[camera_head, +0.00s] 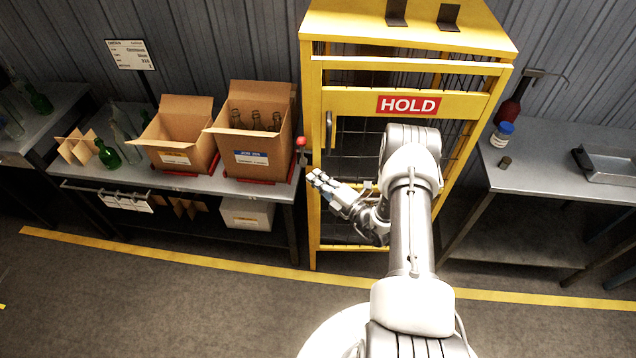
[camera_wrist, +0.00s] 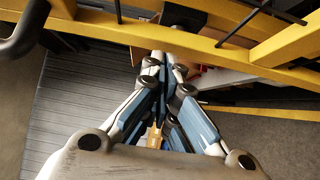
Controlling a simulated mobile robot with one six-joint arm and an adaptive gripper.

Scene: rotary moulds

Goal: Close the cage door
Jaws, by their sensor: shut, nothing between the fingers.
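The yellow cage (camera_head: 409,25) stands against the wall between two benches. Its door carries a red HOLD sign (camera_head: 409,105) and a dark vertical handle (camera_head: 329,132) at its left side. The door looks close to the front frame; I cannot tell whether it is fully shut. My gripper (camera_head: 316,178) is shut and empty, in front of the cage's left post, below the handle. My arm hides much of the door's lower right. In the wrist view, my gripper's fingers (camera_wrist: 160,128) are together below yellow bars (camera_wrist: 230,52), and a dark curved bar (camera_wrist: 22,35) shows at upper left.
A red knob (camera_head: 301,142) sits just left of the cage post. The right bench (camera_head: 560,170) holds a white-and-blue jar (camera_head: 502,135) and a metal tray (camera_head: 608,162). The floor (camera_head: 190,300) in front is clear.

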